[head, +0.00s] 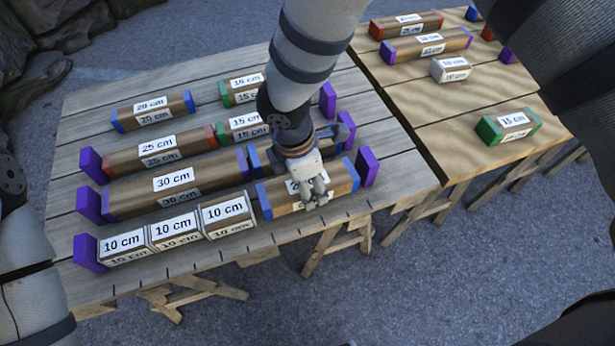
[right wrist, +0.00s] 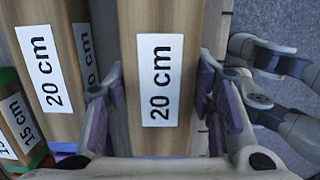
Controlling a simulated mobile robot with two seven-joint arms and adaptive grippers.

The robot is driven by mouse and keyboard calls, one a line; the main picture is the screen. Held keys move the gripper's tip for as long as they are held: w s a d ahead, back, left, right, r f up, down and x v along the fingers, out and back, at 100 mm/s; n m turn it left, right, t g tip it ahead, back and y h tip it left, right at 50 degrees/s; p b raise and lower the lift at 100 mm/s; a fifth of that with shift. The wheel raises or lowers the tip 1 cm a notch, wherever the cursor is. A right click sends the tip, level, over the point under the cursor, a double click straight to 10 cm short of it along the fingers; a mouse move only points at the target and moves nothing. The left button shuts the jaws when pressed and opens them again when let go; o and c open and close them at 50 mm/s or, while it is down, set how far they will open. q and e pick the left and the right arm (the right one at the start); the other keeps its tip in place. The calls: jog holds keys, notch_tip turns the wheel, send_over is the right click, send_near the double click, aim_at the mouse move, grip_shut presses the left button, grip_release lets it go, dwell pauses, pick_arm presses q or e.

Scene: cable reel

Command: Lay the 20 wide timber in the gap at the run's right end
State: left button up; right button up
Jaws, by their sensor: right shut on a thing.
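The 20 cm timber (head: 341,177), brown with blue ends and white labels, is at the right end of the front run. It lies between the third 10 cm block (head: 226,214) and a purple end stop (head: 368,166). My right gripper (head: 314,197) is shut on it from above. In the right wrist view the timber (right wrist: 160,35) runs between the two fingers, its label facing up. A narrow gap shows between its left end and the 10 cm block. Whether its underside touches the table is hidden. My left gripper is out of view; only its arm shows.
Behind is a run with a 30 cm timber (head: 130,194) and another 20 cm timber, close beside the held one in the right wrist view (right wrist: 40,40). A 25 cm timber (head: 120,158) lies further back. A second table (head: 430,115) on the right holds spare timbers.

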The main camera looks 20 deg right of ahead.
jog(key=shift+f, duration=0.35)
dwell(0.4)
jog(key=o, duration=1.4)
jog(key=shift+r, duration=0.1)
